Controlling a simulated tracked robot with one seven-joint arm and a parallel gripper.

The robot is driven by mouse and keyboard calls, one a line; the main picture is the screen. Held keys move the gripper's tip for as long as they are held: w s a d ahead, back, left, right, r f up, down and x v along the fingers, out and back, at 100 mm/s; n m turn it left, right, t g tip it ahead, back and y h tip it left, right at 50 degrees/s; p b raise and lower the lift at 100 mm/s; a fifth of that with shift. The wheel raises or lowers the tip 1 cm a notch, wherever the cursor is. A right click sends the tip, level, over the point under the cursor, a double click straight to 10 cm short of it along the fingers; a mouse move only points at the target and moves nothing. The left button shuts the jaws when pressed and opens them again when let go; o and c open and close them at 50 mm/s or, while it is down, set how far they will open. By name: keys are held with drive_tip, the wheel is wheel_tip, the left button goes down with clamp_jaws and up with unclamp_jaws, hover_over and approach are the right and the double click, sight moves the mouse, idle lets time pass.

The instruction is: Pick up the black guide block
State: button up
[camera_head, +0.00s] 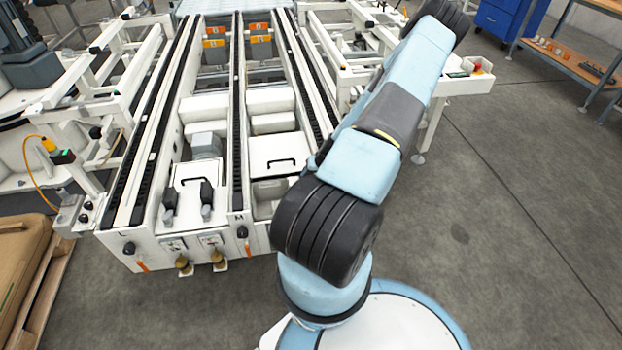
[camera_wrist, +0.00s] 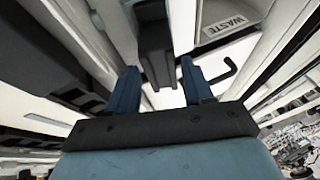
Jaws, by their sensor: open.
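In the wrist view, a dark block (camera_wrist: 156,38), which looks like the black guide block, stands against the white machine parts just beyond my gripper. My gripper (camera_wrist: 158,68) is open, with its two blue fingers spread apart. The lower end of the dark block shows in the gap between the fingers. I cannot tell how deep it lies between them, and no contact is visible. In the head view my arm rises from the front and covers part of the machine's right side. My gripper and the guide block cannot be made out there.
In the wrist view, a "WASTE" label (camera_wrist: 226,25) and a black handle (camera_wrist: 224,73) are close on the right. In the head view, the white conveyor frame (camera_head: 119,247) has long black rails. A pallet with a carton (camera_head: 22,250) is at lower left. Floor on the right is clear.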

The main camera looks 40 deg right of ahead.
drive_tip(key=shift+x, duration=1.35)
drive_tip(key=c, duration=0.9)
drive_tip(key=shift+r, duration=0.15)
drive_tip(key=shift+r, duration=0.6)
drive_tip(key=s+a+r, duration=0.2)
drive_tip(key=s+r, duration=0.1)
drive_tip(key=s, duration=0.1)
drive_tip(key=s+a+r, duration=0.3)
drive_tip(key=r, duration=0.1)
drive_tip(key=s+a+r, duration=0.2)
drive_tip(key=s+r, duration=0.2)
drive_tip(key=shift+s+a+r, duration=0.25)
drive_tip(key=shift+s, duration=0.1)
